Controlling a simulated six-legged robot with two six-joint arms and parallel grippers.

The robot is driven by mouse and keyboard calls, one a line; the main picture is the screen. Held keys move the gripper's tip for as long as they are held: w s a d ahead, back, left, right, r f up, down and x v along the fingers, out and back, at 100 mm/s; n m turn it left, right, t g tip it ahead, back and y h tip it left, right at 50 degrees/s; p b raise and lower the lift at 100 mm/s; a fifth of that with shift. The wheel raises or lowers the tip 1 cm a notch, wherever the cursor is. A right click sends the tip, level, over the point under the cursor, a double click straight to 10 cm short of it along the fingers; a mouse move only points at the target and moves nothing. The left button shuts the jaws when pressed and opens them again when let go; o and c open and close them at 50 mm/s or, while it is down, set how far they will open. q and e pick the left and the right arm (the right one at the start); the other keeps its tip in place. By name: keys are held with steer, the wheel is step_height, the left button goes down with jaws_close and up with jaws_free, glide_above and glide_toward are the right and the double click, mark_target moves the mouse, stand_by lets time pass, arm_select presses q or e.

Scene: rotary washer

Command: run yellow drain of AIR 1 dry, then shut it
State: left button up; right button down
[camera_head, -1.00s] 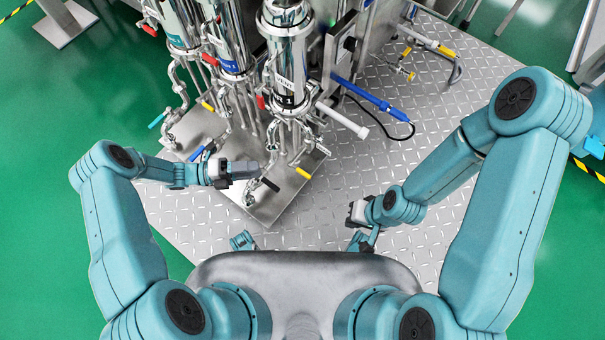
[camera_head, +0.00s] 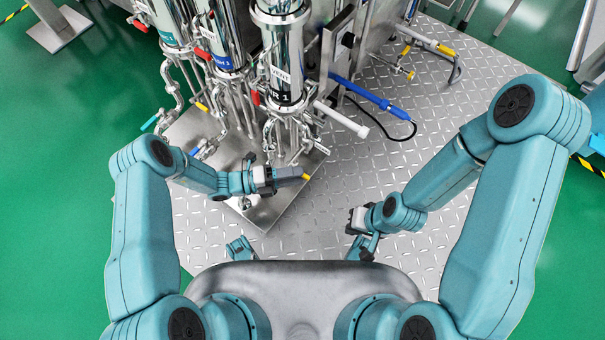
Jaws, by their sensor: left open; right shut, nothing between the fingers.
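The right-hand steel column (camera_head: 283,60) has a black label whose visible text ends in "R 1". The yellow drain handle (camera_head: 306,177) sits below it, at the right edge of the steel plate; only a small yellow end shows. My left gripper (camera_head: 295,175) is open, with its fingers reaching right to this handle and covering most of it. I cannot tell whether they touch it or stand around it. My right gripper (camera_head: 357,221) is shut and empty, low over the tread-plate floor, well away from the columns. The drain outlet is hidden.
Beside it stand a column with a blue label (camera_head: 226,62) and one with a green label (camera_head: 169,38). Another yellow handle (camera_head: 202,107) is further back left. A blue tool (camera_head: 365,93) and a white rod (camera_head: 342,118) stick out at right. The tread plate (camera_head: 400,160) has free room.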

arm_select(q)
steer(key=shift+w+d, duration=0.2)
steer(key=shift+d, duration=1.15)
jaws_close()
steer(key=shift+a, duration=0.1)
